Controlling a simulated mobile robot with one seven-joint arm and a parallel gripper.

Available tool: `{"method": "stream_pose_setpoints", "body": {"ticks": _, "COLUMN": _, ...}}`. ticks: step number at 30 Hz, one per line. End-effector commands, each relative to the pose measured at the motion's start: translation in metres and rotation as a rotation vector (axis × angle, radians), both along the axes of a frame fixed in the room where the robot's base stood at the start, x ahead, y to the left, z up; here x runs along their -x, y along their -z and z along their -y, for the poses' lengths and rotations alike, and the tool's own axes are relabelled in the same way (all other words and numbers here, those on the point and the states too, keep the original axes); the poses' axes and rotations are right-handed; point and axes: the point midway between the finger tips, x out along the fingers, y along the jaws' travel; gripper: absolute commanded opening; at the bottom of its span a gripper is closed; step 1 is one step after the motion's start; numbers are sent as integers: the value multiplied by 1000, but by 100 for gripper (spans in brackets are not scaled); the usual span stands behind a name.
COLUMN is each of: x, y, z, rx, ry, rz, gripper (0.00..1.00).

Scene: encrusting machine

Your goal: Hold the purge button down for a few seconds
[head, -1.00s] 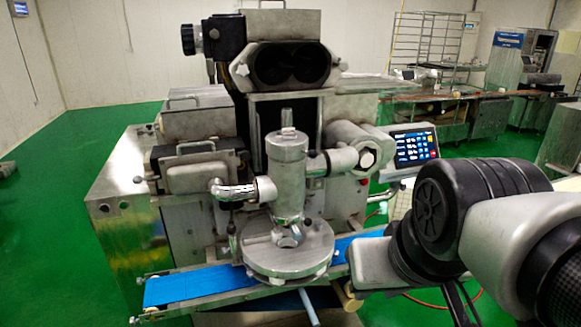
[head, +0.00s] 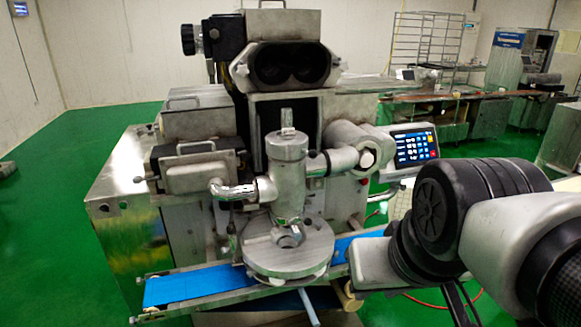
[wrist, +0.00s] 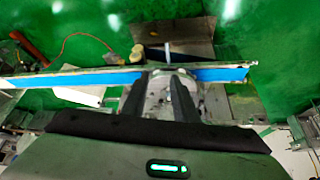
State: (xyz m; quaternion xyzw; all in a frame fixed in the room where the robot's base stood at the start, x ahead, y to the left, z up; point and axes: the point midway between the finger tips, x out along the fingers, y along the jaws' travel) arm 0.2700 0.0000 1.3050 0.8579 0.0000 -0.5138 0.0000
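The encrusting machine (head: 289,180) stands in the middle of the head view. Its control panel (head: 414,147) is at its right side, with a lit blue screen and small coloured icons. I cannot make out which mark is the purge button. My gripper (wrist: 160,82) shows in the wrist view as two dark fingers with a gap between them. They are open, with a pale part of the machine seen between and beyond them. I see nothing held. The fingers do not show in the head view, where my arm covers the lower right. The panel is not recognisable in the wrist view.
A blue conveyor belt (head: 187,286) crosses the machine's front beneath the round metal head (head: 287,248); it also shows in the wrist view (wrist: 95,78). A red hose or cable (wrist: 75,43) lies on the green floor. Open floor is at the left.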

Motion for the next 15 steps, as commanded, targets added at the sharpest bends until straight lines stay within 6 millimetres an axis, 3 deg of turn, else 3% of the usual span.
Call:
{"method": "stream_pose_setpoints", "body": {"ticks": 1, "x": 0, "y": -1, "z": 0, "rx": 0, "ry": 0, "rz": 0, "gripper": 25}}
{"method": "stream_pose_setpoints", "body": {"ticks": 6, "x": 0, "y": -1, "z": 0, "rx": 0, "ry": 0, "rz": 0, "gripper": 0}}
{"method": "stream_pose_setpoints", "body": {"ticks": 15, "x": 0, "y": -1, "z": 0, "rx": 0, "ry": 0, "rz": 0, "gripper": 0}}
